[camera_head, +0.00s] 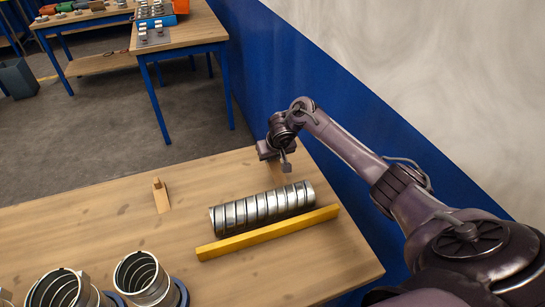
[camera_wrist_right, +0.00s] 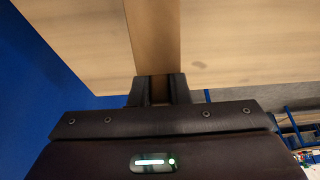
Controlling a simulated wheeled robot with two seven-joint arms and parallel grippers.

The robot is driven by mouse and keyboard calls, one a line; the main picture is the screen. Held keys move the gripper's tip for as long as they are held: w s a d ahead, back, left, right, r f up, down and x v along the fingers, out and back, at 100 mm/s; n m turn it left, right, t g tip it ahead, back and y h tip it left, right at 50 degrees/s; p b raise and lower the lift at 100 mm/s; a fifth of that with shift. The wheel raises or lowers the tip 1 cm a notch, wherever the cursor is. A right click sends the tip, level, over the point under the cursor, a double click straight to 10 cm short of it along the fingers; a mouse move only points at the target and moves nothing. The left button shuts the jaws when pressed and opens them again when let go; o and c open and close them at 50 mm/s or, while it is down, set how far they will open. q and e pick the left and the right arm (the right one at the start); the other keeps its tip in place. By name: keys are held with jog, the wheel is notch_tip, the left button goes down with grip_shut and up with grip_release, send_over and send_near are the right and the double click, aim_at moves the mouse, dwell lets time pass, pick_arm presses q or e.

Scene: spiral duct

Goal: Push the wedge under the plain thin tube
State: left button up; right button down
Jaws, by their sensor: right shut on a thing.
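A silvery ribbed tube (camera_head: 262,209) lies on its side on the wooden table. My right gripper (camera_head: 284,168) is beyond the tube's right part, near the table's far edge. It is shut on a wooden wedge (camera_wrist_right: 155,38), which extends from between the fingers in the right wrist view (camera_wrist_right: 157,90). In the head view the held wedge (camera_head: 277,175) is partly hidden by the gripper and appears apart from the tube. Another wooden wedge (camera_head: 161,197) with a small block on it rests on the table left of the tube. My left gripper is out of view.
A yellow bar (camera_head: 268,233) lies along the tube's near side. Two wider tubes (camera_head: 140,276) (camera_head: 58,289) stand at the front left. The table (camera_head: 90,228) is clear around the left wedge. A blue and white wall (camera_head: 335,90) rises beyond the right edge.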

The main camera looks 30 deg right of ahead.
aim_at(280, 181)
jog(key=shift+r, duration=0.15)
jog(key=shift+p, duration=0.75)
jog(key=shift+f+b, duration=0.7)
jog(key=shift+f, duration=0.2)
jog(key=shift+f+b, duration=1.15)
jog(key=shift+f, duration=0.95)
jog(key=shift+s, duration=0.1)
jog(key=shift+s+a+p, duration=0.2)
jog(key=shift+s+p, duration=0.55)
jog(key=shift+p, duration=0.3)
jog(key=shift+s+a+p, duration=0.3)
jog(key=shift+s+p, duration=0.8)
jog(key=shift+s+a+p, duration=0.25)
jog(key=shift+s+p, duration=0.8)
